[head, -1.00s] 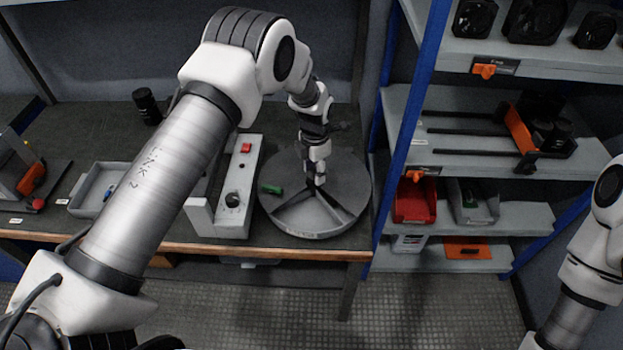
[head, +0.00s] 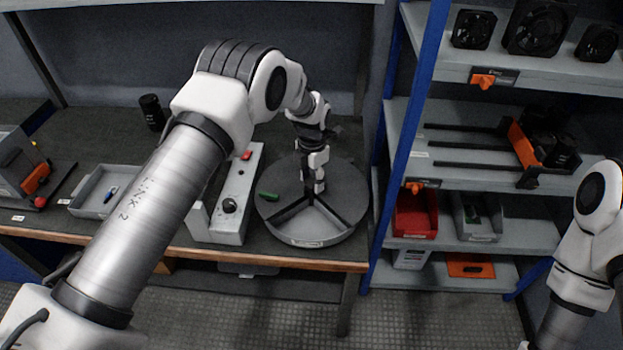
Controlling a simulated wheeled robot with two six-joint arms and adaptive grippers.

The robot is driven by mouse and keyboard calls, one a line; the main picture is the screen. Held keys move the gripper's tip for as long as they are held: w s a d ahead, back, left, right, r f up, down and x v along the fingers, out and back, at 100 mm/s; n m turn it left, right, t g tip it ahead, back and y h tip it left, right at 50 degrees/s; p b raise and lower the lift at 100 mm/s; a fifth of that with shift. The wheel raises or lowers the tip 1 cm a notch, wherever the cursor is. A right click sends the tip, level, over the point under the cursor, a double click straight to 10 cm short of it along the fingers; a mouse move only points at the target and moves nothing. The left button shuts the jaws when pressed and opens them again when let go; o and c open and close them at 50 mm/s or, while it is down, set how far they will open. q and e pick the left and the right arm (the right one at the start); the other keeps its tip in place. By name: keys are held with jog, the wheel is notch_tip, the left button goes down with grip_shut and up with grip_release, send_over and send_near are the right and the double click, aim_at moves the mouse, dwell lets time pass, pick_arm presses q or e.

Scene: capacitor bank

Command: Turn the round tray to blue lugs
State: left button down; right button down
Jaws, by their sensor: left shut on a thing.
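The round tray (head: 345,177) is a dark grey disc at the right end of the bench. Dark dividers meet near its middle, and an open wedge faces the front with a pale label on the rim. The exact part gripped is hidden. No blue lugs can be made out on the tray. My right arm shows at the right edge, but its gripper is out of view.
A grey box with a red button and dark knob (head: 230,205) stands just left of the tray. A grey bin (head: 85,207) with a small blue item lies further left. A blue-posted shelf (head: 400,150) rises close at the tray's right. A black cylinder (head: 152,112) stands behind.

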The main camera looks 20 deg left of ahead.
pick_arm(q)
jog(key=shift+s+f, duration=0.2)
jog(key=shift+f, duration=0.05)
jog(key=c, duration=0.6)
grip_release()
jog(key=shift+o, duration=0.2)
jog(key=shift+w+r, duration=0.1)
jog(key=shift+r, duration=0.15)
jog(key=shift+w+r, duration=0.1)
jog(key=shift+r, duration=0.2)
notch_tip(320, 180, up, 11)
